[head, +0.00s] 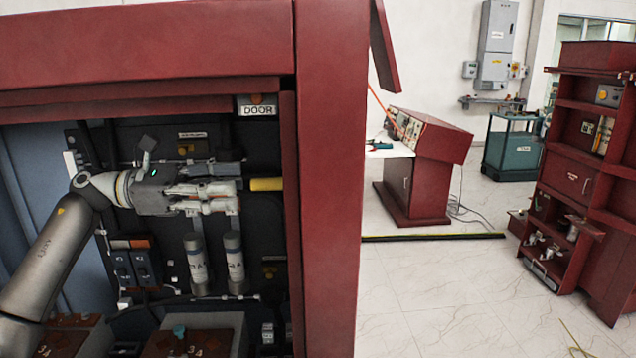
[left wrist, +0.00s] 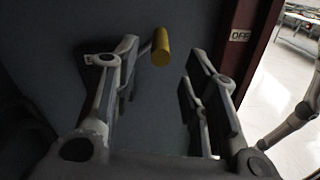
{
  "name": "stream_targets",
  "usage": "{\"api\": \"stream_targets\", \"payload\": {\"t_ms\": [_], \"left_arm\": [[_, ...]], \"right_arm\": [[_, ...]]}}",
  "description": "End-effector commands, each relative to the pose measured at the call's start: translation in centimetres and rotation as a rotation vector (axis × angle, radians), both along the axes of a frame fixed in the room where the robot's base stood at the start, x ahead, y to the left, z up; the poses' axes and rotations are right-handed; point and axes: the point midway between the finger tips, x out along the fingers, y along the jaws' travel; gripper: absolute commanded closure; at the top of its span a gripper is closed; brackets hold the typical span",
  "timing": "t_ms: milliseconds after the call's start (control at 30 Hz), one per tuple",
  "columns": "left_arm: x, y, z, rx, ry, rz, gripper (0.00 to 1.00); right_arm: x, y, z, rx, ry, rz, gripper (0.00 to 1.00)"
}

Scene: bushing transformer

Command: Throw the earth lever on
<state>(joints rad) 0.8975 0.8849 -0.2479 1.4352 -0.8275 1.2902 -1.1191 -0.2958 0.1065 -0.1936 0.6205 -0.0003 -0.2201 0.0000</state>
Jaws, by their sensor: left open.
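A yellow cylindrical handle (head: 267,184), which looks like the earth lever, sticks out inside the red cabinet beside its right post. It also shows in the left wrist view (left wrist: 161,50), on a thin rod, beyond the fingertips and between their lines. My left gripper (head: 238,196) is inside the cabinet with its fingers pointing right, just left of the handle. In the left wrist view the gripper (left wrist: 163,72) is open with nothing between its fingers. The handle looks apart from the fingers. The lever's base is mostly hidden. My right gripper is not visible.
The red cabinet post (head: 330,200) stands close to the right of the handle. Two grey cylinders (head: 196,264) sit below my gripper, with breaker switches (head: 132,266) to their left. A red console (head: 420,165) and open tiled floor lie outside at right.

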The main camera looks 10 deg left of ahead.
Motion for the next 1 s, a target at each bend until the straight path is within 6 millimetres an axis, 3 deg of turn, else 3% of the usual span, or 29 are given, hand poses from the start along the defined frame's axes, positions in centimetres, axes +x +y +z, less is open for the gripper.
{"api": "stream_targets", "payload": {"t_ms": [167,400,700,1000], "left_arm": [[0.4,-1.6,0.2,0.009,-0.001,-0.006,0.59],[1.6,-6.1,0.4,0.006,0.000,-0.007,0.59],[2.8,-9.8,0.0,0.005,-0.001,-0.003,0.59],[2.9,-10.2,-0.2,0.006,0.000,-0.002,0.59]], "right_arm": [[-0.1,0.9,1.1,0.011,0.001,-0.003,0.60],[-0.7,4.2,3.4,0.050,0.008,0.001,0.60],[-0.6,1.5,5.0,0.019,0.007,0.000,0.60],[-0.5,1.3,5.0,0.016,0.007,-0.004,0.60]]}}
